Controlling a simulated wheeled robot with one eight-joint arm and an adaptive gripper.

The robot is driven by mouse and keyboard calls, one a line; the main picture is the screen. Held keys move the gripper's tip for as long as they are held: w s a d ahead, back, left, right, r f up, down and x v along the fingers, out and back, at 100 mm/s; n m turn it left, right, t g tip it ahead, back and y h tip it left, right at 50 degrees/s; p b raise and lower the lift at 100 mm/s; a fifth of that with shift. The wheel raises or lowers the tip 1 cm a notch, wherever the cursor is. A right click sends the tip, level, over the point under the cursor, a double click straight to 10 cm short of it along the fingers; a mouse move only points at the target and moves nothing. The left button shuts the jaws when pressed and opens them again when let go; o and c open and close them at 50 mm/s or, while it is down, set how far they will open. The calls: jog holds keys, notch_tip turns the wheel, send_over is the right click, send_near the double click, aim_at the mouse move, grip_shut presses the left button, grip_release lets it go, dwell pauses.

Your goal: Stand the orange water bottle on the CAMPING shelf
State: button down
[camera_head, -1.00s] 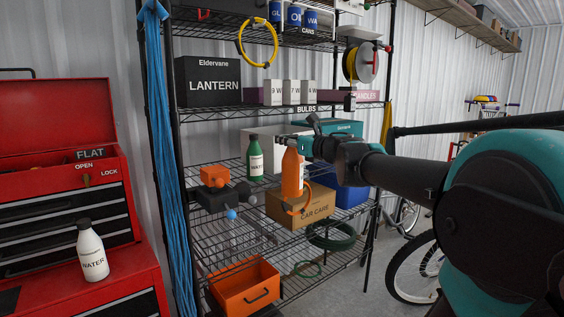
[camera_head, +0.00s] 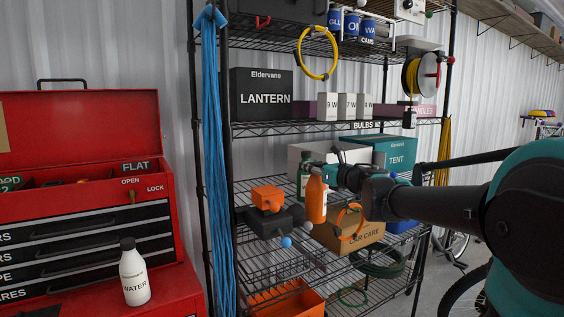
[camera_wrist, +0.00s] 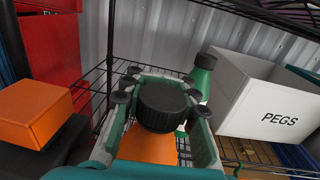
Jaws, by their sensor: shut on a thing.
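The orange water bottle (camera_head: 316,203) is held upright in my gripper (camera_head: 322,172), whose fingers are closed around its upper part. In the wrist view its black cap (camera_wrist: 162,106) sits between the fingers, with the orange body below. The bottle hangs in front of the middle shelf (camera_head: 258,186) of the black wire rack; I cannot tell if it touches anything. That shelf holds a green bottle (camera_head: 303,178), partly hidden behind the orange one, a white PEGS box (camera_wrist: 255,100) and a teal TENT box (camera_head: 400,152). I see no CAMPING label.
The shelf above carries a black LANTERN box (camera_head: 262,95) and a BULBS label. A white water bottle (camera_head: 134,277) stands on the red tool chest (camera_head: 80,130).

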jog(key=s+a+x, duration=0.2)
jog(key=x, duration=1.4)
jog(key=shift+a+r, duration=0.2)
jog(key=shift+a, duration=0.15)
jog(key=shift+f, duration=0.1)
jog(key=c, duration=1.2)
grip_release()
jog(key=shift+o, duration=0.2)
jog(key=v, duration=1.2)
